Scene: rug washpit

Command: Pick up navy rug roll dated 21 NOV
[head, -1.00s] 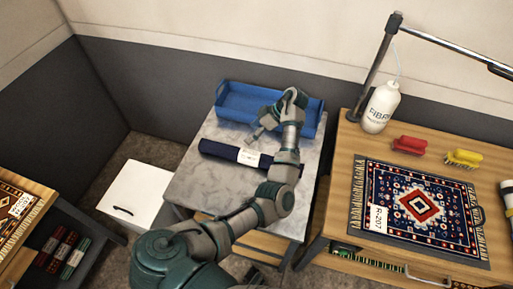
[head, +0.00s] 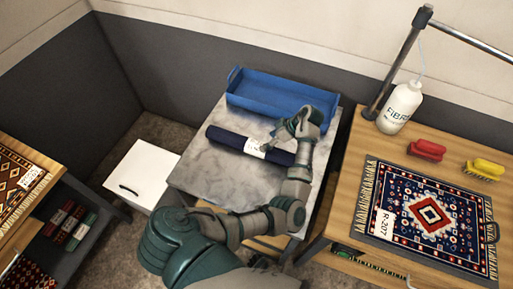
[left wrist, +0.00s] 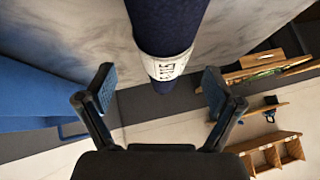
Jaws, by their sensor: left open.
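The navy rug roll (head: 228,139) lies on the grey stone-topped table (head: 205,176), with a white paper band (head: 256,147) around it. In the left wrist view the roll (left wrist: 168,18) runs down from the top edge, and its band (left wrist: 165,65) carries dark print too small and skewed to read surely. My left gripper (head: 284,134) is open and empty, above the roll near the band. In the left wrist view its two fingertips (left wrist: 158,78) stand apart on either side of the banded roll. My right gripper is not in view.
A blue tray (head: 262,104) sits at the table's back, close behind the roll. Right, a wooden bench (head: 345,205) holds a patterned rug (head: 428,214), red brush (head: 427,149), yellow brush (head: 483,169) and bottle (head: 400,107). A white box (head: 143,172) stands left.

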